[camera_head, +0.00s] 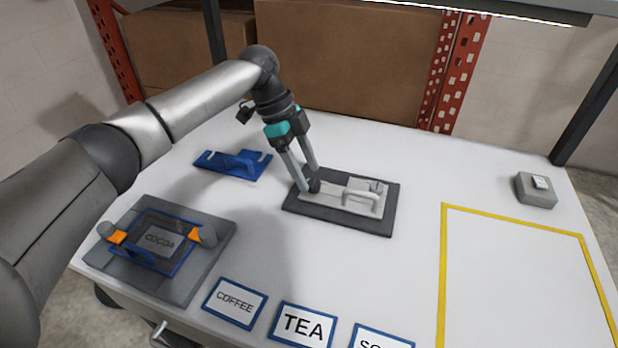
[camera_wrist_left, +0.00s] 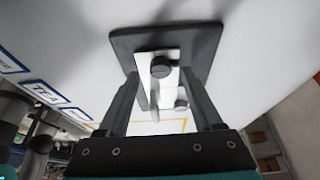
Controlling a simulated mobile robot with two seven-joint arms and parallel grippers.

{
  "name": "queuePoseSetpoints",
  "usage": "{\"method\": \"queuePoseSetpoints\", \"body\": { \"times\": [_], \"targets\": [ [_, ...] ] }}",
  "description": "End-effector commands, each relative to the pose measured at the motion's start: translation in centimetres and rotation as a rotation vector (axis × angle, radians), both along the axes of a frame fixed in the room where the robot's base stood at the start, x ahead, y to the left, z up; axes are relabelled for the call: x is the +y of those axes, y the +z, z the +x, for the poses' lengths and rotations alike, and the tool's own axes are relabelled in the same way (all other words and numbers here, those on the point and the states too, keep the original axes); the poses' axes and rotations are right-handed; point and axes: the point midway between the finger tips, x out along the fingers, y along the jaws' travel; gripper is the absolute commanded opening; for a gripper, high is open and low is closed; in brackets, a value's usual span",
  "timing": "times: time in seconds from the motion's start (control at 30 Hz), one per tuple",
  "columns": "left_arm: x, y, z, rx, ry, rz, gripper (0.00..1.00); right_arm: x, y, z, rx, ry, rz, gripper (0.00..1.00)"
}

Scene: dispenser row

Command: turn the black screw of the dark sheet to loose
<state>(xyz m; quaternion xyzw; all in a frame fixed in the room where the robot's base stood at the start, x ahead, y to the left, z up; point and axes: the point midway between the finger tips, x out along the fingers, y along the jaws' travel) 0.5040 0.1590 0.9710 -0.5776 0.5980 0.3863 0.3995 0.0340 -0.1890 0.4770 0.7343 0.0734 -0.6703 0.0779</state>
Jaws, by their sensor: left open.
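The dark sheet (camera_head: 378,224) lies flat at the table's middle with a pale plate (camera_head: 337,198) and a white handle on it. The black screw (camera_head: 314,187) is a round dark knob at the left end of the pale plate. In the left wrist view the screw (camera_wrist_left: 160,67) stands between the fingertips, with a gap seen on both sides. My left gripper (camera_head: 308,179) is open and points down over the screw from above; it also shows in the left wrist view (camera_wrist_left: 160,75). My right gripper is not in view.
A blue bracket (camera_head: 233,163) lies behind left. A grey board (camera_head: 192,283) with a COCOA card and two grey knobs is front left. COFFEE (camera_head: 235,302) and TEA (camera_head: 303,325) labels line the front edge. A grey box (camera_head: 535,191) stands right, beyond an empty yellow-taped area (camera_head: 512,219).

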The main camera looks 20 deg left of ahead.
Motion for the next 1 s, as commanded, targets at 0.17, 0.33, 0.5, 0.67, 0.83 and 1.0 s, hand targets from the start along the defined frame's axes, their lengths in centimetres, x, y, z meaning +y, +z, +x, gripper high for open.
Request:
{"method": "queuePoseSetpoints", "body": {
  "times": [0.17, 0.33, 0.5, 0.67, 0.83, 1.0],
  "targets": [
    [-0.6, -1.6, 0.0, 0.0, 0.0, 0.0, 0.67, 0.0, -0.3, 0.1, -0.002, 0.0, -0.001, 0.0],
    [-0.8, -1.8, 0.0, 0.0, 0.0, 0.0, 0.67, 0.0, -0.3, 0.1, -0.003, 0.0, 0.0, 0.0],
    [-0.7, -1.8, 0.0, 0.0, 0.0, 0.0, 0.67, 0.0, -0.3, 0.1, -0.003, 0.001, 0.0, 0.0],
    [-0.7, -1.8, 0.0, 0.0, 0.0, 0.0, 0.49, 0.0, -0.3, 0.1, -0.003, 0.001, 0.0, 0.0],
    [-0.7, -1.8, 0.0, 0.0, 0.0, 0.0, 0.3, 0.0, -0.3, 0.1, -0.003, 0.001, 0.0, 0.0],
    [-0.7, -1.8, 0.0, 0.0, 0.0, 0.0, 0.11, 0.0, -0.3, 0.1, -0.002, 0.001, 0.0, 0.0]
  ]
}}
